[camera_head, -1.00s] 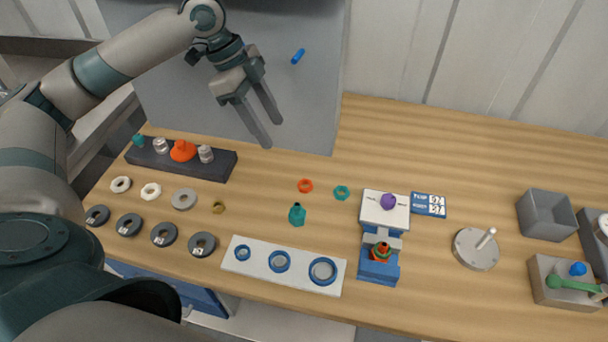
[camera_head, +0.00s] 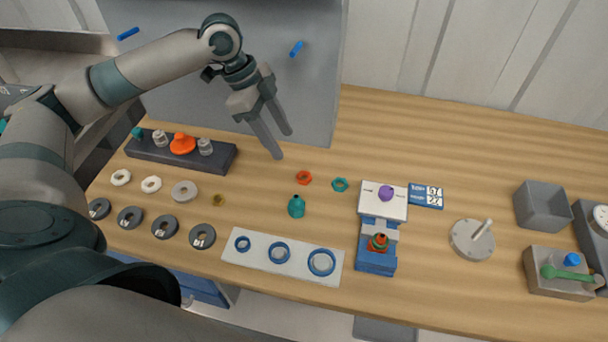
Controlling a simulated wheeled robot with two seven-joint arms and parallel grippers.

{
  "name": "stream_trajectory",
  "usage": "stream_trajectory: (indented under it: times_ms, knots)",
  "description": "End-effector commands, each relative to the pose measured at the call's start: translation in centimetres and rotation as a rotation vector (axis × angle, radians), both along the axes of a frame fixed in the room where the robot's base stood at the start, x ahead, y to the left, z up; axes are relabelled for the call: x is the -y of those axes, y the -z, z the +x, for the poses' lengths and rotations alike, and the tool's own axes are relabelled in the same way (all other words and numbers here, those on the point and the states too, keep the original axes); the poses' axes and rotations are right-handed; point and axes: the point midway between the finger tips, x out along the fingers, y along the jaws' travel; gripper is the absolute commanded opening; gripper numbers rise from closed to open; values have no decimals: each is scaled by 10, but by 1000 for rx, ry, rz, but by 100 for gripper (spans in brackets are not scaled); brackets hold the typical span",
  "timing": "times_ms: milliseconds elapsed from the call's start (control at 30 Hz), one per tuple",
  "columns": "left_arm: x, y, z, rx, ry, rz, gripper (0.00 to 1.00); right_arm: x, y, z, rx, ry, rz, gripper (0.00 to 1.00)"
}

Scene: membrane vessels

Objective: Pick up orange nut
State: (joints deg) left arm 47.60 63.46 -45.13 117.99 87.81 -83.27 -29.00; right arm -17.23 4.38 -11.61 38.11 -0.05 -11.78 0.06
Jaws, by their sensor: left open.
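The orange nut (camera_head: 304,178) is a small hexagonal ring lying flat on the wooden table, just left of a teal nut (camera_head: 340,184). My left gripper (camera_head: 283,146) is open and empty, with its two fingers pointing down above the table. In the picture its fingertips are up and to the left of the orange nut, apart from it. My right gripper is not in view.
A teal bottle-shaped part (camera_head: 296,206) stands just below the nut. A white plate with blue rings (camera_head: 233,255) and a blue-and-white fixture (camera_head: 376,262) lie nearer. A dark rack (camera_head: 222,161) is at left; a grey panel (camera_head: 310,70) rises behind. Table right of the nuts is partly clear.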

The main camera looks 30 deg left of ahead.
Motion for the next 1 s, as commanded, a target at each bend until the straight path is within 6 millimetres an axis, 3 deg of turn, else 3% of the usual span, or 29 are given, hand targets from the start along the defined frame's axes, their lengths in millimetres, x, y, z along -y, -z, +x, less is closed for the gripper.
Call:
stream_trajectory:
  times_ms: [100, 233, 433, 1000]
  knots:
    - [9, 19, 1, -5, 1, -1, 50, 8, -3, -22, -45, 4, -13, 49]
    - [17, 39, 3, -3, 1, 0, 50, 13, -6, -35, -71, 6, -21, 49]
    - [23, 57, 6, -2, -1, 1, 50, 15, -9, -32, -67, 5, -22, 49]
    - [29, 68, 7, -2, 1, -1, 50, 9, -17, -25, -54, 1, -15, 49]
